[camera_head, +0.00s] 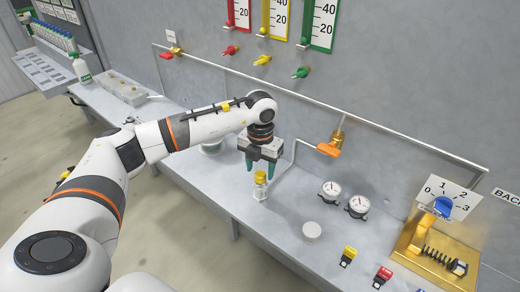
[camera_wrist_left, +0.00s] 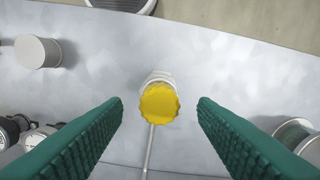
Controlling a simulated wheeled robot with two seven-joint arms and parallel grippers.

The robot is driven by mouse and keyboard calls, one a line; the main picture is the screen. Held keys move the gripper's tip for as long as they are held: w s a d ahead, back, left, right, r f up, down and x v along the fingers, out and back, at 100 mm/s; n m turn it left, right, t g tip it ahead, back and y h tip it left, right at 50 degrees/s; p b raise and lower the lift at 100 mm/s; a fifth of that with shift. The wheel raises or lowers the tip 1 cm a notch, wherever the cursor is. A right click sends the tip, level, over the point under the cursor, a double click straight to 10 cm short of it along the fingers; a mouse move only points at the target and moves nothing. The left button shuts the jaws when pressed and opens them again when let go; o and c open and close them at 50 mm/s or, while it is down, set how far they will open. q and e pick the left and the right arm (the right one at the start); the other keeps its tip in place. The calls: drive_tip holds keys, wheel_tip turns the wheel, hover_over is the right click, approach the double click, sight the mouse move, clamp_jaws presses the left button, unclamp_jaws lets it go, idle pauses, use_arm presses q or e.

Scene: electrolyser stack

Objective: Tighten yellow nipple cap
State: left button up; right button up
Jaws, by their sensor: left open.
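The yellow nipple cap (camera_head: 260,177) sits on top of a small upright clear-looking nipple (camera_head: 260,191) on the grey bench. In the left wrist view the scalloped yellow cap (camera_wrist_left: 159,103) is near the middle, with a pale stem partly showing behind it. My left gripper (camera_head: 260,168) points down above the cap, with its green fingers apart. In the left wrist view the fingers of my left gripper (camera_wrist_left: 160,115) stand on either side of the cap with clear gaps, touching neither side. My right gripper is not in view.
A pipe with an orange-handled valve (camera_head: 328,150) runs behind the cap. A spray bottle (camera_head: 81,69) stands far left. The bench (camera_head: 262,216) is clear just in front.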

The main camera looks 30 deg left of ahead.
use_arm(q)
drive_tip(key=shift+f, duration=0.7)
